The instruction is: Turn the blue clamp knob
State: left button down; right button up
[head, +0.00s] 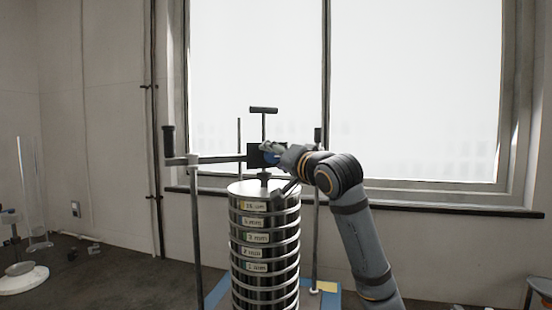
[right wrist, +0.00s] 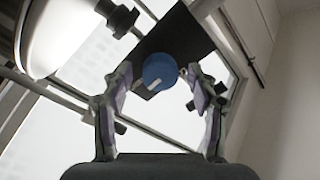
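The blue clamp knob (right wrist: 160,70) shows in the right wrist view as a round blue disc with a pale mark, in front of a dark plate (right wrist: 185,40). In the head view only a bit of its blue (head: 271,158) shows beside my right gripper (head: 272,150), at the clamp bar above the sieve stack (head: 265,240). In the right wrist view my right gripper (right wrist: 160,85) is open, with one finger on each side of the knob. Gaps seem to show between the fingers and the knob. My left gripper is in neither view.
The shaker's crossbar (head: 222,159) runs between upright rods (head: 196,230) with dark handles (head: 168,141). A T-handle (head: 264,110) rises above the bar. A stand with a white base (head: 23,279) is at the far left. A large window (head: 420,80) lies behind.

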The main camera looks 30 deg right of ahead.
jog(key=shift+s, duration=0.1)
jog(key=s, duration=0.7)
jog(key=shift+a+f, duration=0.2)
jog(key=shift+a, duration=0.1)
jog(key=shift+s+r, duration=0.1)
dwell(0.4)
